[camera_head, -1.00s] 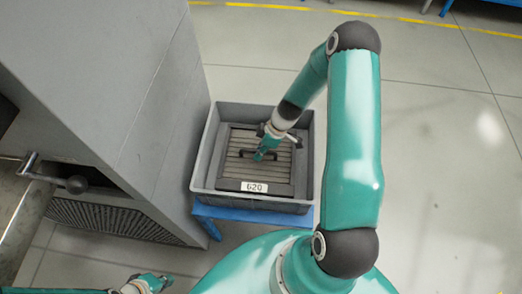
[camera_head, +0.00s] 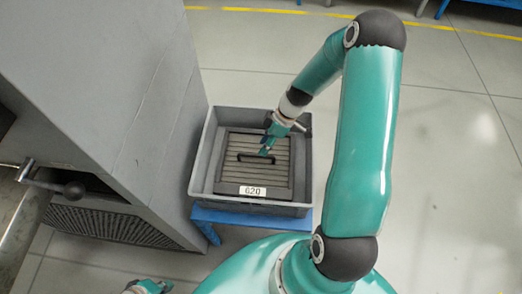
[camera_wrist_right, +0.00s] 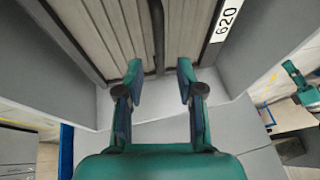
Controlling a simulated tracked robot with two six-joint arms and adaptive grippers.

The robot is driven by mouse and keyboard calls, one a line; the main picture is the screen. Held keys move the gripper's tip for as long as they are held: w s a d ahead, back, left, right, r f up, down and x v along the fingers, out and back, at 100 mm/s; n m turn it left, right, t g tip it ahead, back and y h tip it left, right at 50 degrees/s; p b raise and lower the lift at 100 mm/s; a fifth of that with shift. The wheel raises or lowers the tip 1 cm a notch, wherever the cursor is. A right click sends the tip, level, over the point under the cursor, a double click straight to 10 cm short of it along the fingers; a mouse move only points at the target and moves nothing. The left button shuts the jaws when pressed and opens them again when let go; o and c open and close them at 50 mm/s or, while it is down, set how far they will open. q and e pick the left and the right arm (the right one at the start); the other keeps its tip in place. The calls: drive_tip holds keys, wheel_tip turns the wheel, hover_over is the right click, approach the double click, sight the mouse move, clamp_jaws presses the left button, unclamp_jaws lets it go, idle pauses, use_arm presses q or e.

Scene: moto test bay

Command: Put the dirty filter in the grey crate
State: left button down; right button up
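The filter (camera_head: 232,176), a dark-framed panel with grey-brown slats, a black handle and a white label reading 620, lies inside the grey crate (camera_head: 250,206). In the right wrist view the slats (camera_wrist_right: 105,30), handle (camera_wrist_right: 157,30) and crate wall (camera_wrist_right: 240,65) show. My right gripper (camera_head: 267,151) is over the filter's handle in the head view. In the wrist view its fingers (camera_wrist_right: 160,75) are apart, with the handle in the gap's line beyond the tips. My left gripper (camera_head: 150,287) is at the bottom left edge, partly cut off; its fingers are unclear.
The crate stands on a blue stand (camera_head: 240,219). A tall grey cabinet (camera_head: 110,90) with a lever handle (camera_head: 60,187) is close on the crate's left. The floor (camera_head: 450,190) to the right is open.

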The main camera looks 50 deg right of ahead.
drive_tip(key=v, duration=0.5)
drive_tip(key=shift+r, duration=0.1)
idle(0.3)
